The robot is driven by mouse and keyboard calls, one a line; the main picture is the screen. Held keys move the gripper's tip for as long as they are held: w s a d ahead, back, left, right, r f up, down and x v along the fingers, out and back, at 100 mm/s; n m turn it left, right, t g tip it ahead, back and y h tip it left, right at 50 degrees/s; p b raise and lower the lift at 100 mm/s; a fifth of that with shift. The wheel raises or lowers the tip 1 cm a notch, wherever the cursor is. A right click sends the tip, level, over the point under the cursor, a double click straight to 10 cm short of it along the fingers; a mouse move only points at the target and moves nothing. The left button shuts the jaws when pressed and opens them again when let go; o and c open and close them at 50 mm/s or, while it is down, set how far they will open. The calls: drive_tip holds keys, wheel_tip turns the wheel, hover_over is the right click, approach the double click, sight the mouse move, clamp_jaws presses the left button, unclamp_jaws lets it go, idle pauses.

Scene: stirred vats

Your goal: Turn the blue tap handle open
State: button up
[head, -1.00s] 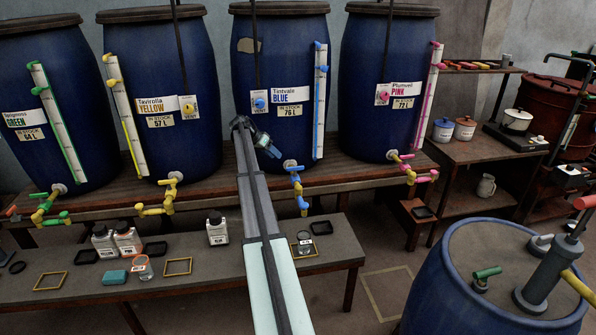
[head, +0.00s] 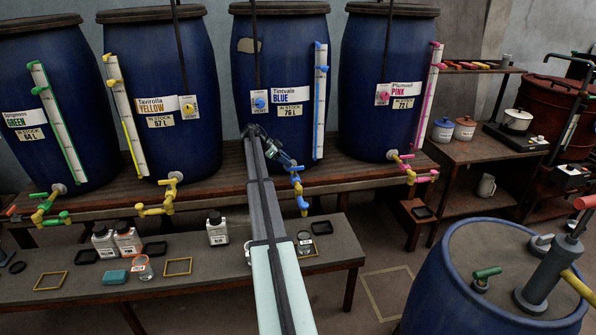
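The blue tap (head: 297,188) hangs at the foot of the vat labelled Tintvale BLUE (head: 290,94). Its blue handle and spout show just right of my arm. My gripper (head: 291,164) is at the top of the tap, close to it or touching it; I cannot tell which. The gripper is small and dark here, and its fingers cannot be made out. The place where the tap joins the vat is partly hidden behind the gripper.
Green (head: 47,205), yellow (head: 162,197) and pink (head: 411,170) taps hang on neighbouring vats. A low bench (head: 225,265) below holds bottles, trays and a jar (head: 304,240). A large blue drum (head: 430,285) with a pump stands at front right.

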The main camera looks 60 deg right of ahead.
sight(298, 169)
drive_tip(key=x, duration=0.8)
drive_tip(key=shift+c, duration=0.5)
clamp_jaws()
